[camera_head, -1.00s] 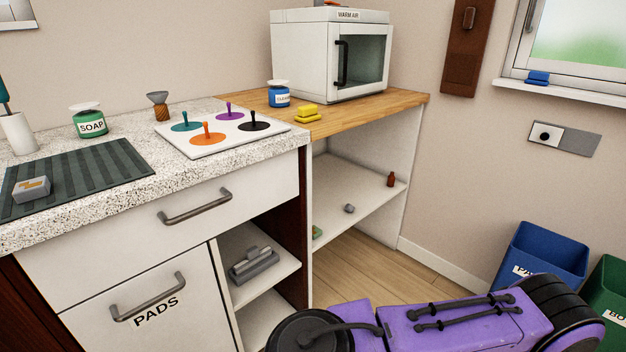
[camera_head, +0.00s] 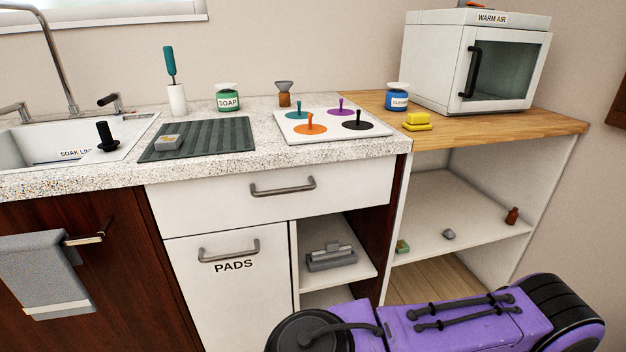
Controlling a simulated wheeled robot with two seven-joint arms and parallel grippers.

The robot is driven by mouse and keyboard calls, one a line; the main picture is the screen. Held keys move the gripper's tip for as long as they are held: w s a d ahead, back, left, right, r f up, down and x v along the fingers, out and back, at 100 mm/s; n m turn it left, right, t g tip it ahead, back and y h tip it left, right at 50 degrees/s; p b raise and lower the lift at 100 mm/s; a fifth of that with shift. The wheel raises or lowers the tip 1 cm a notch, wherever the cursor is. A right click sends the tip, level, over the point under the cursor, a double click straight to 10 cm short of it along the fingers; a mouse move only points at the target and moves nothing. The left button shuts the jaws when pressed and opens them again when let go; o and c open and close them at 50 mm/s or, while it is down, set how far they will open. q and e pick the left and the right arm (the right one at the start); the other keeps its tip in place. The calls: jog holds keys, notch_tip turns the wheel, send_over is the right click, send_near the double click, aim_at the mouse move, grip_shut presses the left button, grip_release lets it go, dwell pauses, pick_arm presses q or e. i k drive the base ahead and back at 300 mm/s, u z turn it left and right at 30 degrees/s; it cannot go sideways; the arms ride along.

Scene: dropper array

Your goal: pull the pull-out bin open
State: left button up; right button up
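The pull-out bin front (camera_head: 228,300) is the white panel labelled PADS, low in the cabinet at the middle left. It looks closed, flush with the cabinet. Its grey bar handle (camera_head: 229,252) is near the top of the panel, with nothing touching it. The bottom of the panel is cut off by the picture edge. A purple arm link of mine crosses the lower right. Neither of my grippers shows.
A closed drawer (camera_head: 285,197) with its own bar handle is just above. Open shelves with a grey item (camera_head: 331,257) are to the right. A towel (camera_head: 47,275) hangs on a rail at left. The counter (camera_head: 205,172) holds a stovetop board and soap.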

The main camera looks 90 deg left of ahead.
aim_at(235, 284)
jog(key=u, duration=3.35)
jog(key=i, duration=0.5)
